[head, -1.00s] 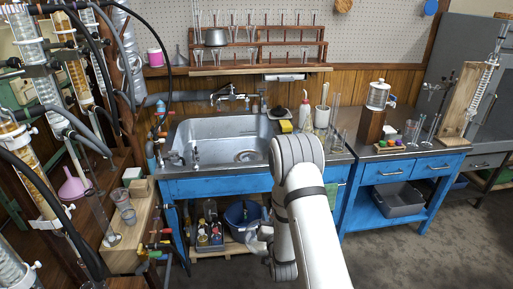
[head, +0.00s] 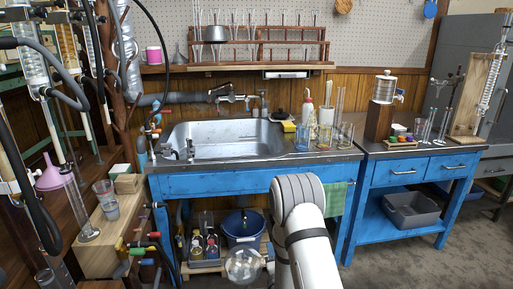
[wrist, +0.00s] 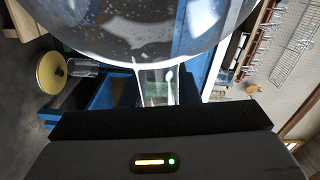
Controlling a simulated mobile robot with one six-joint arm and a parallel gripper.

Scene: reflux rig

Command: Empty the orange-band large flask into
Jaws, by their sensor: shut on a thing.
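A large round clear glass flask (head: 243,266) hangs low in front of the blue sink bench in the head view. In the wrist view the flask (wrist: 150,25) fills the top, and its neck (wrist: 157,84) runs down to my gripper (wrist: 160,120). My gripper is shut on the neck. No orange band can be made out on the flask, and I cannot tell whether it holds liquid. My arm hides part of the bench front.
The sink (head: 228,140) is set in the blue bench. A blue bucket (head: 242,227) and several bottles stand on the shelf below. Glassware columns crowd the left, beside a pink funnel (head: 50,175). Beakers (head: 302,138) stand right of the sink. Floor is clear at right.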

